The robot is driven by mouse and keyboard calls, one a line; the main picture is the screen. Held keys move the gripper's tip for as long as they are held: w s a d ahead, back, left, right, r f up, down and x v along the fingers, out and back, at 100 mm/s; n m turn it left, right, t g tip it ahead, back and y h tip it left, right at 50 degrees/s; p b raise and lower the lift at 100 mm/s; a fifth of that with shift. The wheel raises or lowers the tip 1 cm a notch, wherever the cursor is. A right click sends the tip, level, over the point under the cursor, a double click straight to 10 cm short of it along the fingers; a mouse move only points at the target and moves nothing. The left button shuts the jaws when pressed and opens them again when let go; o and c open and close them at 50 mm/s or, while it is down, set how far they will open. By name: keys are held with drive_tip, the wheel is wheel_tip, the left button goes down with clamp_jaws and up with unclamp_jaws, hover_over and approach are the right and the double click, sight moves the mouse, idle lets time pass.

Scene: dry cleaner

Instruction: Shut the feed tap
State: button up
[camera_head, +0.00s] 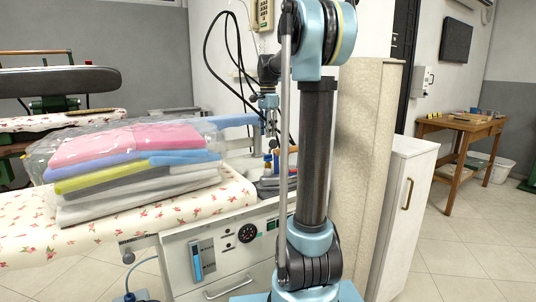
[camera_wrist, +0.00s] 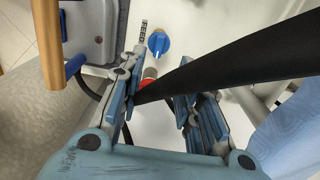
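In the wrist view, a blue tap handle (camera_wrist: 158,42) stands on a white surface, just beyond my fingertips. It looks like the feed tap. A red round part (camera_wrist: 149,74) lies nearer, partly hidden by a black hose and my left finger. My gripper (camera_wrist: 158,84) is open, its two blue-padded fingers apart and nothing held. In the head view my gripper (camera_head: 268,117) points down above a small blue part (camera_head: 267,160) behind the ironing board. My arm covers part of that area, and how far the tap is turned cannot be told.
A black hose (camera_wrist: 235,55) crosses the gap between my fingers. An iron (camera_wrist: 95,30) with a wooden handle sits close at upper left. In the head view, bagged folded clothes (camera_head: 130,170) lie on the floral ironing board (camera_head: 205,205). A white cabinet (camera_head: 408,210) stands at right.

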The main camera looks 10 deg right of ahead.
sight(268, 157)
wheel_tip(268, 157, down, 10)
drive_tip(key=shift+r, duration=0.1)
idle(0.4)
clamp_jaws()
